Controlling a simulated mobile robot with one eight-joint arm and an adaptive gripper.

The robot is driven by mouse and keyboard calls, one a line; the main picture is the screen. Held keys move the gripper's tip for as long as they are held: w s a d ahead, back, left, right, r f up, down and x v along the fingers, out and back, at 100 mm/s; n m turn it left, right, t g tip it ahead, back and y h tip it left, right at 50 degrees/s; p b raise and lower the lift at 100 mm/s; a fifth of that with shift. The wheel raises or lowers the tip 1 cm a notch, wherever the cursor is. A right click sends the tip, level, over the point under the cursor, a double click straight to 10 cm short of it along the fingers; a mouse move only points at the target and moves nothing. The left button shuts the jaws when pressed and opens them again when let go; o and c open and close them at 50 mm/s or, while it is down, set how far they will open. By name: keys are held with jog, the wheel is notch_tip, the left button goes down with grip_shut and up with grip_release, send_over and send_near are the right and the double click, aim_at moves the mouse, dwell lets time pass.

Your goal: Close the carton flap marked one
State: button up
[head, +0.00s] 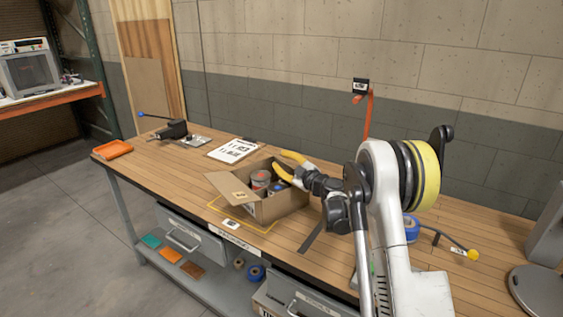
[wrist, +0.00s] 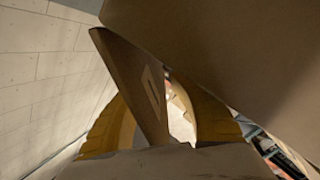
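The open carton (head: 283,207) stands on the workbench with cans inside. In the wrist view, a brown flap (wrist: 128,72) with a pale rectangular mark reaches down between the spread fingers. A gap shows beside its right face, so it does not look clamped. I cannot read a number on it. A large brown carton panel (wrist: 235,50) fills the upper right.
A printed sheet (head: 233,151), a black tool (head: 172,130) and an orange tray (head: 112,149) lie on the bench left of the carton. Blue tape (head: 411,228) and a yellow-tipped rod (head: 455,246) are at right. The wall (head: 300,95) stands close behind the bench.

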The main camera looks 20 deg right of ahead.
jog(key=v, duration=1.2)
